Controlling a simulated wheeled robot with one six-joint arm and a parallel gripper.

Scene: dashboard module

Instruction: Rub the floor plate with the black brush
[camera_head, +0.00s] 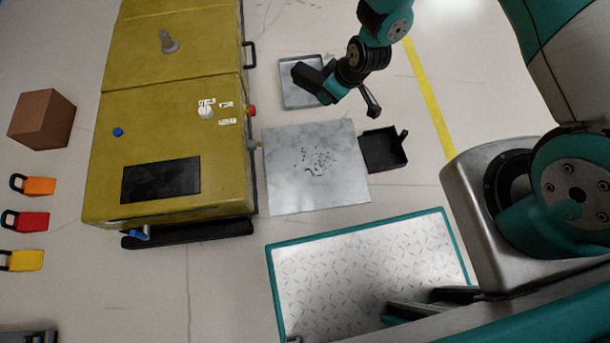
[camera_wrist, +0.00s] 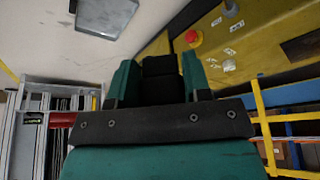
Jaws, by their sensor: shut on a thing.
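The floor plate (camera_head: 287,193) is a grey square sheet lying flat beside the yellow cabinet in the head view. Small dark bits are scattered over its middle. My gripper (camera_head: 326,88) is above and beyond the plate's far edge, near a shallow grey tray. It is shut on the black brush (camera_head: 307,77), which appears as a dark block at its end. In the wrist view the brush (camera_wrist: 160,68) sits between the teal fingers of my gripper (camera_wrist: 160,84). Its bristles cannot be made out, and it appears apart from the plate.
The yellow cabinet (camera_head: 165,125), with a red button (camera_head: 251,111), borders the plate on the left. A black dustpan (camera_head: 384,149) lies at its right edge. The grey tray (camera_head: 300,99) lies beyond it. A brown box (camera_head: 42,119) and coloured padlock-shaped things stand far left.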

